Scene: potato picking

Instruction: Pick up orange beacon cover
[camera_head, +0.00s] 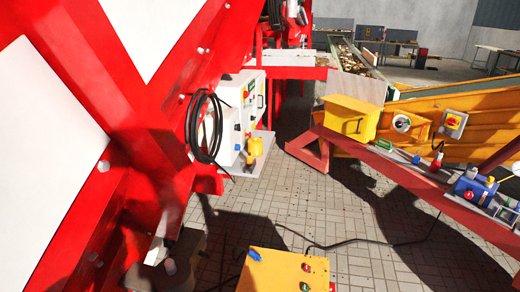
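A small orange-yellow beacon cover (255,146) stands upright on a grey shelf (252,166) fixed to the red machine, just right of a white control box. A smaller brownish piece (249,160) sits next to its base, too small to make out. Neither of my grippers can be made out in the head view.
A red frame (95,110) with white panels fills the left. Black cable coils (205,125) hang beside the white control box (240,105). A yellow box with buttons (283,272) stands at the bottom. A red beam (400,175) carries devices at right. Paved floor (300,205) lies between.

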